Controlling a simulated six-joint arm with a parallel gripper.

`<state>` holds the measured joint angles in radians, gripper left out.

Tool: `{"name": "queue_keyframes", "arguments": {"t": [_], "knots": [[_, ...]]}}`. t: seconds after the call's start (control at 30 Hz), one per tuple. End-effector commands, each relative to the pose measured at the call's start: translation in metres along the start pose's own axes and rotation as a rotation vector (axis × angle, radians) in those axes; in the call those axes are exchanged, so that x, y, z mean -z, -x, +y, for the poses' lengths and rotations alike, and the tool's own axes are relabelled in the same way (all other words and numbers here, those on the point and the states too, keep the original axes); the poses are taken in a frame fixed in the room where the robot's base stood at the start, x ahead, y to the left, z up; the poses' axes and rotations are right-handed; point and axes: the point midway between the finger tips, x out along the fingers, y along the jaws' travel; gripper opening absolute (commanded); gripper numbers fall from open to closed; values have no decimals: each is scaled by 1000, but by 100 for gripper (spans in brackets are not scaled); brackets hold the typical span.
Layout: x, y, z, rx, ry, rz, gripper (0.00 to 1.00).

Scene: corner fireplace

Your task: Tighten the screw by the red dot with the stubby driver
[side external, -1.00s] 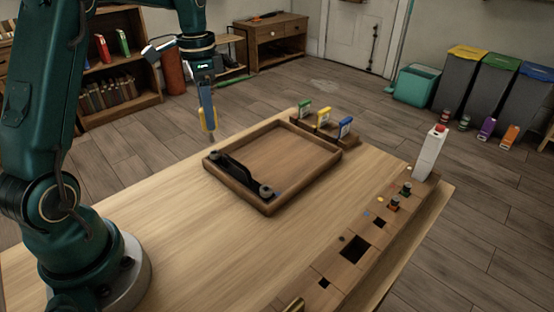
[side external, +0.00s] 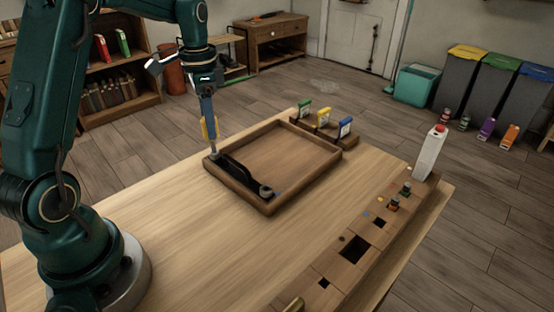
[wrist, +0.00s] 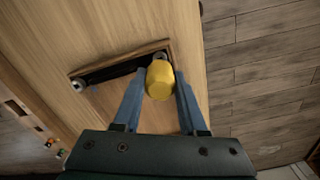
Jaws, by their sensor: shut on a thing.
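My gripper (side external: 210,122) is shut on a yellow-handled driver (wrist: 160,82), with one finger on each side of it in the wrist view. In the side view the driver (side external: 213,150) points down at the tray's back-left corner, over the far end of a black bracket (side external: 236,171). The screw at that end is mostly hidden by the driver, and I cannot tell whether the tip touches it. The bracket's other end has a round grey screw head (side external: 266,191), also in the wrist view (wrist: 78,83), with a small blue dot (side external: 279,193) beside it. I cannot make out a red dot near the driver.
The wooden tray (side external: 268,208) has raised walls. Behind it stands a block with green, yellow and blue tabs (side external: 323,118). At right a wooden rack (side external: 340,268) has square holes, small stubby items (side external: 393,204) and a white bottle (side external: 430,154). The table's front left is clear.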

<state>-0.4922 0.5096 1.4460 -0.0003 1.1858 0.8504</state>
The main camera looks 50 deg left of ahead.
Motion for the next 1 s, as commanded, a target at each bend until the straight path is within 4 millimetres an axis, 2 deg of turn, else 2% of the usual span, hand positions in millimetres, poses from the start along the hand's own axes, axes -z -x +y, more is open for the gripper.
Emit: {"name": "queue_keyframes", "arguments": {"t": [1.0], "knots": [[0, -8, 0, 0, 0, 0, 0]]}}
